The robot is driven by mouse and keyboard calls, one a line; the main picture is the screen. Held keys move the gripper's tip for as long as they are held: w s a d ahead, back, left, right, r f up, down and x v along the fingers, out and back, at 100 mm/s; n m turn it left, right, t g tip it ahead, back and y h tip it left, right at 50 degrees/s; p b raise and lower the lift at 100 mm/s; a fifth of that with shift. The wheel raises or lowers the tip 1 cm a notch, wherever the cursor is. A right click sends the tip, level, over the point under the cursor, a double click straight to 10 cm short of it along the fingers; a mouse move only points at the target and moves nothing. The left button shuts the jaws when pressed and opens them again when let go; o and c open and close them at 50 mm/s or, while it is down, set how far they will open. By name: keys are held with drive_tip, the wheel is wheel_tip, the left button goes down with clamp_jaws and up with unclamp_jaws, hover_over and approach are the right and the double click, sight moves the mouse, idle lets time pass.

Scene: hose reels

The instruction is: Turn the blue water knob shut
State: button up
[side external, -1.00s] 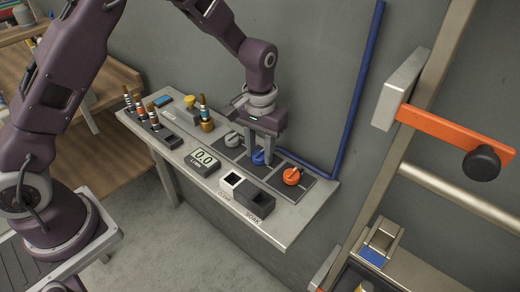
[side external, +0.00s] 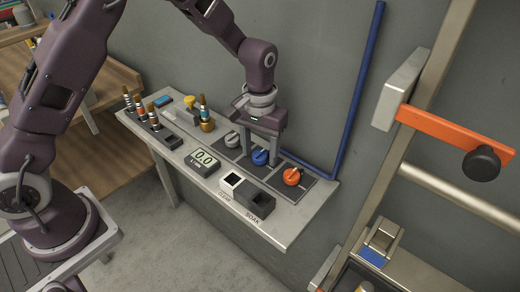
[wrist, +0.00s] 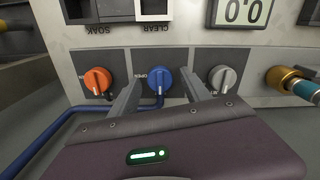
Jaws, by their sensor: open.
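The blue water knob (side external: 260,157) sits on a dark plate between a grey knob (side external: 232,140) and an orange knob (side external: 292,176). In the wrist view the blue knob (wrist: 160,80) has its raised grip roughly upright in the picture, and an "OPEN" label shows beside it. My gripper (side external: 262,148) is over the blue knob, with its fingers spread. In the wrist view the two fingers of my gripper (wrist: 160,74) stand on either side of the knob, with gaps between. I cannot tell how far their tips are above the plate.
A display (side external: 204,160) reads 0.0 on the metal shelf. Near it are a white CLEAR block (side external: 231,183) and a dark SOAK block (side external: 255,201). A blue pipe (side external: 358,100) runs behind the knobs. A brass fitting (side external: 206,123) stands to the left.

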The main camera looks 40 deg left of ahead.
sight(260, 153)
wheel_tip(260, 153, up, 7)
drive_tip(key=shift+r, duration=0.1)
idle(0.3)
drive_tip(key=s+a+r+t, duration=0.2)
drive_tip(key=s+r, duration=0.4)
drive_tip(key=r, duration=0.3)
drive_tip(key=s+a+r+m+t, duration=0.1)
drive_tip(key=s+a+r, duration=0.1)
drive_tip(key=s, duration=0.8)
drive_tip(key=s+a+r+m+t, duration=0.1)
drive_tip(key=s+a+r+t, duration=0.1)
drive_tip(key=s, duration=0.8)
drive_tip(key=shift+s+a+r+t, duration=0.2)
drive_tip(key=shift+r+t, duration=0.1)
drive_tip(key=shift+r, duration=0.1)
